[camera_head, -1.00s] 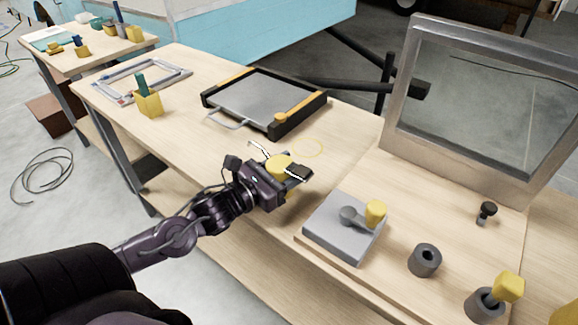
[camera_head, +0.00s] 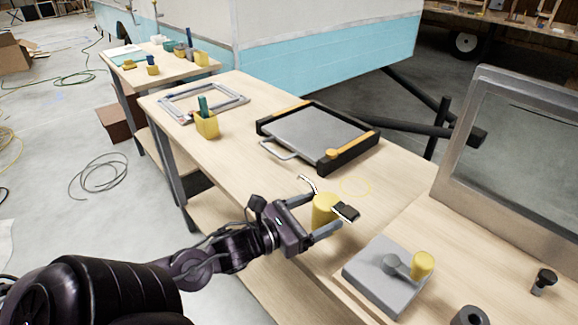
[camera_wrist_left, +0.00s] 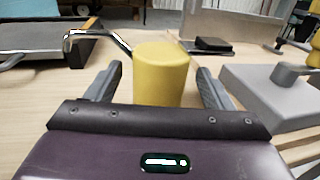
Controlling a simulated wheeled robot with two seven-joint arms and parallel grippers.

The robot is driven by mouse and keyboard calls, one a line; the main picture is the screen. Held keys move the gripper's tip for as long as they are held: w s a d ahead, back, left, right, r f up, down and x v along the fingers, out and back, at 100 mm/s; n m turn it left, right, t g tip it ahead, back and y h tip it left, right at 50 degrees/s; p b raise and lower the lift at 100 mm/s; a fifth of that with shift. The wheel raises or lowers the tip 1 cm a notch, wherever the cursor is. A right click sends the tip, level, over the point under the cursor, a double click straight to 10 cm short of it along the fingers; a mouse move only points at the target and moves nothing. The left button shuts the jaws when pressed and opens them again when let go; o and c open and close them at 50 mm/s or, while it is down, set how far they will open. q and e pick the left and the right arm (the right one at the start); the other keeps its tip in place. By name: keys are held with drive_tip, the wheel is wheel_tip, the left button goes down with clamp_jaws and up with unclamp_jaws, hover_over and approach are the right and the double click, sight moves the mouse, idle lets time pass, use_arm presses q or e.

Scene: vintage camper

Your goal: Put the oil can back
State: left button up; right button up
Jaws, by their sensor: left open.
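The oil can, a yellow cylinder (camera_head: 323,211) with a bright metal spout (camera_head: 307,184), stands upright near the table's front edge. A black block (camera_head: 345,211) shows close on its far right side; I cannot tell if it is part of the can. My left gripper (camera_head: 320,217) is open, its fingers on either side of the can. In the left wrist view the can (camera_wrist_left: 161,76) is between and slightly beyond the fingers, with gaps on both sides. A thin yellow ring outline (camera_head: 356,188) lies on the table just beyond the can. My right gripper is not in view.
A black-edged tray-like device (camera_head: 318,137) with a wire handle lies behind the can. A grey block with a yellow knob (camera_head: 386,275) is at the right. A yellow holder (camera_head: 206,124) and a grey frame (camera_head: 203,100) stand farther left. Bare tabletop lies left of the can.

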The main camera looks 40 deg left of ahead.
use_arm(q)
drive_tip(key=v, duration=0.5)
drive_tip(key=shift+s+a+r, duration=0.1)
drive_tip(key=shift+s, duration=0.1)
drive_tip(key=shift+s+a+p, duration=0.1)
drive_tip(key=shift+s+p, duration=0.25)
drive_tip(key=shift+p, duration=0.05)
drive_tip(key=shift+s, duration=0.5)
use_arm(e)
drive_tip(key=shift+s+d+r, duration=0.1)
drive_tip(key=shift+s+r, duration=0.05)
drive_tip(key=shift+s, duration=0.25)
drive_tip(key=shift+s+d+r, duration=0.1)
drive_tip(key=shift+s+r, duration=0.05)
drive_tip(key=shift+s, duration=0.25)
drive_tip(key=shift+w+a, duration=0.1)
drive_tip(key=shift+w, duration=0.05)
